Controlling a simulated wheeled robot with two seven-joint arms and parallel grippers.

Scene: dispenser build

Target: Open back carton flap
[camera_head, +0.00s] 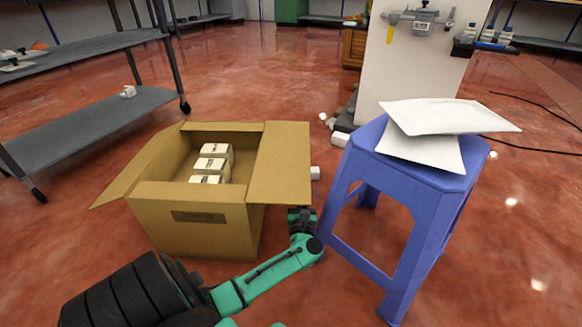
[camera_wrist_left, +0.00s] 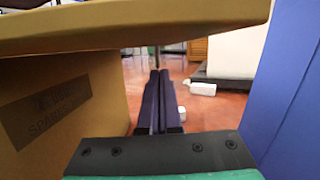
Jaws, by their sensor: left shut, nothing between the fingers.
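The brown carton (camera_head: 190,226) stands open on the floor, with white boxes (camera_head: 211,166) inside. Its left flap (camera_head: 140,166) slopes outward. Its right flap (camera_head: 280,165) sticks out to the right. A strip of cardboard (camera_head: 222,127) shows along the back edge; I cannot tell how far the back flap is folded. My left gripper (camera_wrist_left: 160,77) is shut and empty, beside the carton wall and under the right flap (camera_wrist_left: 130,27). In the head view its fingers are hidden by that flap. My right gripper is not in view.
A blue stool (camera_head: 420,190) with white packets (camera_head: 425,150) stands close on the right, leaving a narrow gap beside the carton. A grey shelf rack (camera_head: 90,120) stands at the left. White pieces (camera_head: 314,173) lie on the floor behind the gripper. Floor behind the carton is mostly clear.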

